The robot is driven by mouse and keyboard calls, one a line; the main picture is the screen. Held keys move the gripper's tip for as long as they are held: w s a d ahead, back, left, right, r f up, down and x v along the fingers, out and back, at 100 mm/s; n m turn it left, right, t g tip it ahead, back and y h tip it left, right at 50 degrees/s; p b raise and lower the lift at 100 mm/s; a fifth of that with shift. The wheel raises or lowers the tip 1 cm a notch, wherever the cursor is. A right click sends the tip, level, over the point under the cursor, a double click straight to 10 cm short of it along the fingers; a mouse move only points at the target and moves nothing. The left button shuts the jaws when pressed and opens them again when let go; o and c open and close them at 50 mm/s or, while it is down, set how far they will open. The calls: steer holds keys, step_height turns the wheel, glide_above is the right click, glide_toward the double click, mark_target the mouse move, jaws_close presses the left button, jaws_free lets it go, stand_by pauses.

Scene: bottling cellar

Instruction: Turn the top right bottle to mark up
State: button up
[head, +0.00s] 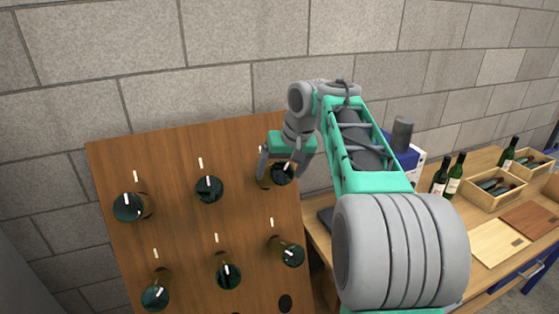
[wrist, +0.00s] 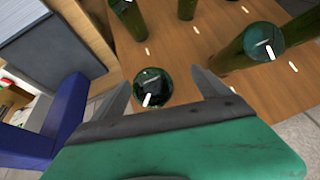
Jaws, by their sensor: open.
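The top right bottle (head: 281,174) sticks out of the wooden board (head: 185,250), its dark round base facing out. A short white mark on that base tilts slightly right of upright in the head view. My gripper (head: 284,168) is at this bottle, with its fingers open on either side of the base. In the wrist view the bottle's base (wrist: 152,84) lies between the spread fingertips (wrist: 162,86), with a visible gap on the right. Its white mark points toward the gripper's palm there.
Other bottles stick out close by: top middle (head: 209,190), top left (head: 127,207) and several in the row below, such as one at lower right (head: 291,254). A bench (head: 435,235) with bottles and crates stands right.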

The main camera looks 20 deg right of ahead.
mark_target(280, 177)
steer(key=shift+w+d+r, duration=0.5)
steer(key=shift+d+r, duration=0.25)
steer(key=shift+d, duration=0.1)
steer(key=shift+w+d, duration=0.2)
steer(key=shift+w, duration=0.05)
steer(key=x, duration=0.7)
steer(key=shift+w+f, duration=0.2)
steer(key=shift+f, duration=0.05)
steer(key=c, duration=1.4)
